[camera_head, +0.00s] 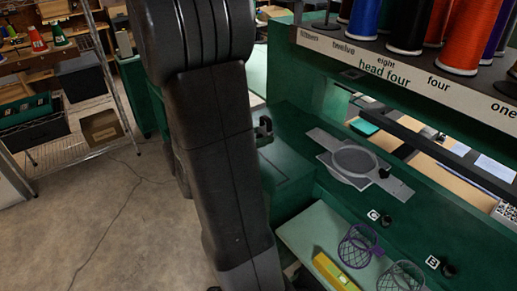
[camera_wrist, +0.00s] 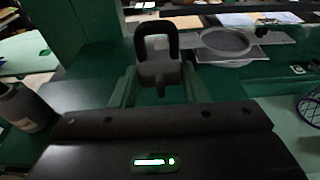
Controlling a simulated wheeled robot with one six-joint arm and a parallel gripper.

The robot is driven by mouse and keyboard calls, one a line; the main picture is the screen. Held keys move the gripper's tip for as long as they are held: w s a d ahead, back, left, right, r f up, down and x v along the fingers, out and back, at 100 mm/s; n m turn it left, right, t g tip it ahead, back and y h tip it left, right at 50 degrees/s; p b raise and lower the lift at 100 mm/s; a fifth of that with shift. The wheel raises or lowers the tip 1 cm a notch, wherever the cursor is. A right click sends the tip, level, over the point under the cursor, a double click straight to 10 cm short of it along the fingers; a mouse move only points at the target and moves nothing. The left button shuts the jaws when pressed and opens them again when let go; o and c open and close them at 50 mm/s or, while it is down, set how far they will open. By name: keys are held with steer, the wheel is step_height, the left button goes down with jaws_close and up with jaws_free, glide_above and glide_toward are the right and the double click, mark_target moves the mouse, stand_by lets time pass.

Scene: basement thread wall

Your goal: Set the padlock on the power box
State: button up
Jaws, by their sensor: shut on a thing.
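My gripper (camera_wrist: 157,88) is shut on a dark padlock (camera_wrist: 159,66) in the wrist view. The padlock is upright, with its shackle up and its body between the two green fingers. In the head view the padlock (camera_head: 263,130) shows as a small dark shape just right of my arm, and my arm hides the gripper. Below it is a green, box-like surface (camera_head: 290,165); I cannot tell whether this is the power box. The padlock appears held above the green surface; contact cannot be told.
A grey embroidery hoop (camera_head: 354,161) is on the green panel to the right. A purple wire basket (camera_head: 359,246) and a yellow level (camera_head: 336,272) are lower down. Thread spools (camera_head: 467,35) line the shelf above. A dark bottle (camera_wrist: 24,106) stands left in the wrist view.

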steer(key=shift+d+f, duration=0.1)
steer(key=shift+f, duration=2.45)
steer(key=shift+f, duration=0.15)
steer(key=o, duration=1.1)
steer(key=shift+r, duration=0.25)
steer(key=shift+b+v, duration=0.75)
steer(key=shift+v, duration=5.3)
